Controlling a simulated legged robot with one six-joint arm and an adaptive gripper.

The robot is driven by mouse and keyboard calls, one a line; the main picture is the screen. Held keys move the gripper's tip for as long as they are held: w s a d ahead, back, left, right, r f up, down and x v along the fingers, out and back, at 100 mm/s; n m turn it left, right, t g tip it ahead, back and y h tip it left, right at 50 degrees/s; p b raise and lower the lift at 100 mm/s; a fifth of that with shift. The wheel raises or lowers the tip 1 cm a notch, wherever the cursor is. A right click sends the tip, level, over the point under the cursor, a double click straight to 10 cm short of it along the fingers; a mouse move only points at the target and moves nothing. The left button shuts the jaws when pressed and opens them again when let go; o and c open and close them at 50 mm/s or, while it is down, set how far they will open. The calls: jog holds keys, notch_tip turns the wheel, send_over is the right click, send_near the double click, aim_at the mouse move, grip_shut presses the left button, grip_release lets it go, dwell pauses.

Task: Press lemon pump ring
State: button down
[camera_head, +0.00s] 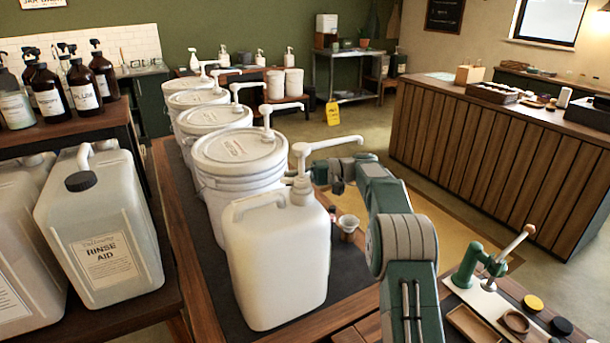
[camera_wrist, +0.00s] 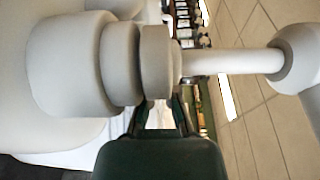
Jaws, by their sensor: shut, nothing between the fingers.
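A white jug (camera_head: 278,265) with a white pump stands at the near end of the row; no lemon label is readable on it. Its pump has a stepped collar (camera_head: 302,190), a thin stem and a spout head (camera_head: 325,146). My gripper (camera_head: 322,178) is at the pump's right side, partly hidden in the head view. In the wrist view, the collar (camera_wrist: 100,62) fills the left, the stem (camera_wrist: 235,61) runs right, and my gripper (camera_wrist: 165,112) is shut and empty beside the collar ring. Touching or apart, I cannot tell.
Several white buckets with pumps (camera_head: 240,150) stand in a row behind the jug. A small cup (camera_head: 348,226) is near my arm. A rinse aid jug (camera_head: 100,225) stands left. A green lever press (camera_head: 480,265) is at lower right. Open floor lies right of the bench.

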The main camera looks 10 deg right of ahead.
jog(key=d, duration=1.1)
jog(key=shift+w+d, duration=0.3)
jog(key=shift+f, duration=0.1)
